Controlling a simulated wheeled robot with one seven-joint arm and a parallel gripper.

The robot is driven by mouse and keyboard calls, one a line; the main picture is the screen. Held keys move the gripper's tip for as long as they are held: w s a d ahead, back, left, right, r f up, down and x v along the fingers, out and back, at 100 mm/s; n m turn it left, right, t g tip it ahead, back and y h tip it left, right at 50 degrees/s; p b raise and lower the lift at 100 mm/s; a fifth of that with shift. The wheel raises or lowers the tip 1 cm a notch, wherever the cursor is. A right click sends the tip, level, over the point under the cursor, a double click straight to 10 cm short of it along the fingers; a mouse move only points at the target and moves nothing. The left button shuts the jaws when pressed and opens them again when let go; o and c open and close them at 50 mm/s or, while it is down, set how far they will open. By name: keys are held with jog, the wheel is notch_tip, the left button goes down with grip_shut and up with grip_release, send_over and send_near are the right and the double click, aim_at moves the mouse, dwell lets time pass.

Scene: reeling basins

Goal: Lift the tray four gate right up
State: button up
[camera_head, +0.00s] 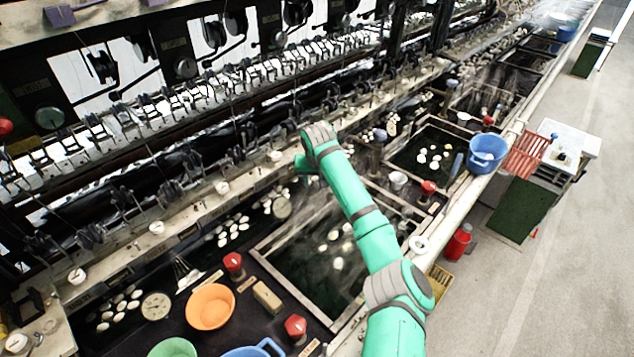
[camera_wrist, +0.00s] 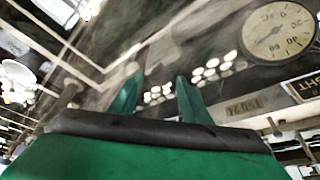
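My gripper (camera_wrist: 160,82) shows its two green fingers spread apart in the wrist view, with nothing between them. In the head view my arm reaches over the nearer wood-framed basin, and my gripper (camera_head: 304,164) is small and mostly hidden by my wrist, near the machine's long rail. I cannot tell which part is the right gate of tray four. A dark water tray with white cocoons (camera_wrist: 210,69) lies beyond the fingers. A small post with a round top (camera_wrist: 69,94) stands left of the fingers, apart from them.
A round dial (camera_wrist: 278,32) and a label plate (camera_wrist: 256,105) are at right in the wrist view. The head view shows an orange bowl (camera_head: 210,307), red-topped posts (camera_head: 233,263) and a blue basin (camera_head: 486,152). Steam blurs the basins.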

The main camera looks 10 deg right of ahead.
grip_shut()
notch_tip(320, 180, up, 5)
jog(key=shift+f, duration=0.1)
jog(key=shift+o, duration=0.6)
grip_release()
jog(key=v, duration=1)
jog(key=shift+r, duration=0.35)
jog(key=shift+s, duration=0.15)
